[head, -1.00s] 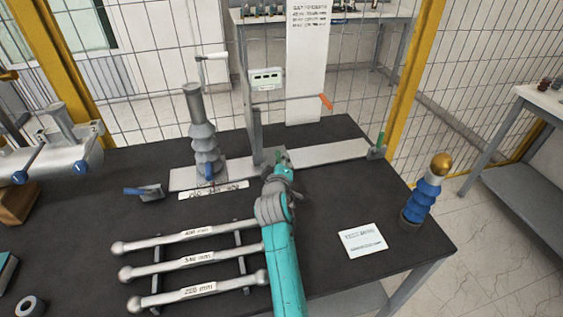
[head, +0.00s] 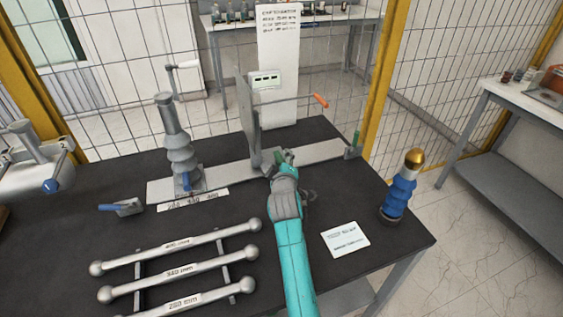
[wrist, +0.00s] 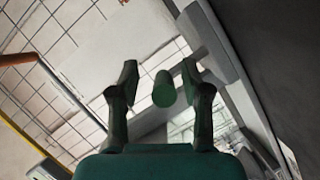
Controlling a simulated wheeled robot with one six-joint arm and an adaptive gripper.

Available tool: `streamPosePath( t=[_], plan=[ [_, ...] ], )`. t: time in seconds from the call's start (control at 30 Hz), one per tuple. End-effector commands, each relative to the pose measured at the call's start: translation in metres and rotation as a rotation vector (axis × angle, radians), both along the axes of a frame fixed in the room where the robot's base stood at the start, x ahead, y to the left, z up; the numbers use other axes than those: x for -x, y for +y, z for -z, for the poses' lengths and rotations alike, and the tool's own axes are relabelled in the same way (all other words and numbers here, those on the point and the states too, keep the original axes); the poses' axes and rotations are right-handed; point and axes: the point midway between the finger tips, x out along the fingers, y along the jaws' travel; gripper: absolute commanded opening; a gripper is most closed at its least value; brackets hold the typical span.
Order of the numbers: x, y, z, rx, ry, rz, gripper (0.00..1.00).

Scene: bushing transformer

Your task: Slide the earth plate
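The earth plate, a thin upright grey plate (head: 247,122), stands across a light metal rail (head: 320,152) on the dark table. A green cylindrical handle (wrist: 163,89) lies between the fingers of my gripper (wrist: 159,78) in the wrist view. A gap shows on each side of it, so the gripper is open around it and not clamped. In the head view my gripper (head: 283,160) is low beside the plate's right face. My gripper hides much of the handle there, and how it joins the plate is not clear.
A ribbed grey bushing (head: 176,145) stands on the rail's left part, beside a scale strip. A rod with an orange end (head: 319,100) and a green lever (head: 357,138) are to the right.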

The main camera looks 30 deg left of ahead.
Motion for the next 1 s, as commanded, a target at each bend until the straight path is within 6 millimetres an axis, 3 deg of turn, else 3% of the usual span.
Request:
streamPosePath(
  t=[0.37,1.0],
  plan=[
    [0.009,-0.004,-0.002,-0.001,0.0,-0.002,0.47],
    [0.094,-0.055,-0.023,0.0,0.0,-0.001,0.47]
  ],
)
